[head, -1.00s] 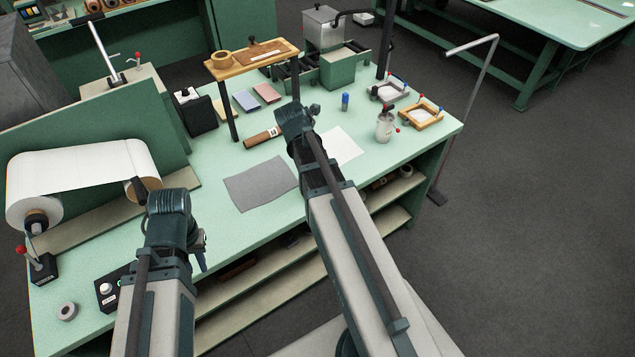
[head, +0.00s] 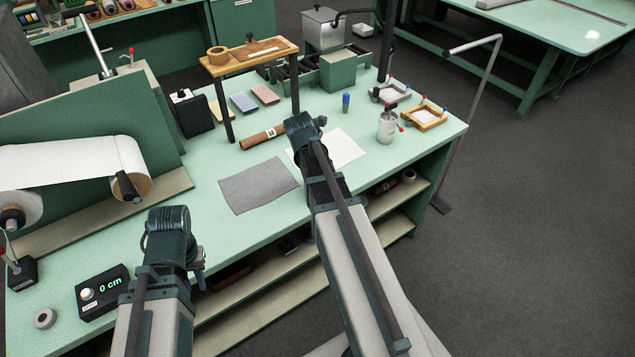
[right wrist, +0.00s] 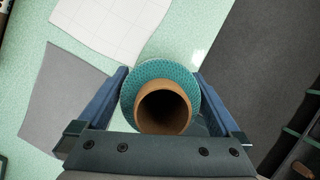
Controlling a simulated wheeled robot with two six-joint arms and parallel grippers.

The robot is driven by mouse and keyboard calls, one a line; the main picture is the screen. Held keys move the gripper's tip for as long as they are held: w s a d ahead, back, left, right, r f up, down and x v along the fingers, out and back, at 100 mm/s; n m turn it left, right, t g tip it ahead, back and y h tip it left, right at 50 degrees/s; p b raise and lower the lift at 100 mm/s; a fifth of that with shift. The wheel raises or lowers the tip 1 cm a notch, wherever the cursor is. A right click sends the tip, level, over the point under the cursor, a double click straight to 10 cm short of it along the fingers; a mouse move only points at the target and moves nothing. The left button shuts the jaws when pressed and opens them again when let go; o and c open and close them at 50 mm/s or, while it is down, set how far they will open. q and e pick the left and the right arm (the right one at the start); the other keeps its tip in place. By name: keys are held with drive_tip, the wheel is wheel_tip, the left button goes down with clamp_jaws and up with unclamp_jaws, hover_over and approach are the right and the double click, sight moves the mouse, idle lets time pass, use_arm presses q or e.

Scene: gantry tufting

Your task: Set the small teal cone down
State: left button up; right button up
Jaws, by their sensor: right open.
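The small teal cone (right wrist: 131,85) shows end-on in the right wrist view, a teal ring around a brown, hollow core. It is between the two fingers of my right gripper (right wrist: 161,75), which is open. I cannot tell whether the cone touches the fingers or rests on the green table. In the head view the cone is not visible and my right wrist hides the fingers. My left gripper (head: 198,272) is low at the left, over the table's front edge, mostly hidden by its wrist. I cannot make out its jaws.
A grey sheet (head: 258,186) and a white gridded sheet (head: 345,148) lie on the green table (head: 215,160). A brown roll (head: 262,138), blue bottle (head: 346,103), white pot (head: 387,128) and wooden frame (head: 424,117) stand around. A black box reading 0 cm (head: 101,293) is front left.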

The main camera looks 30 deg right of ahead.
drive_tip(key=shift+w+d+f, duration=0.1)
drive_tip(key=shift+d+f, duration=0.05)
drive_tip(key=shift+f, duration=0.2)
drive_tip(key=shift+r, duration=0.1)
drive_tip(key=c, duration=1.4)
drive_tip(key=shift+r, duration=0.15)
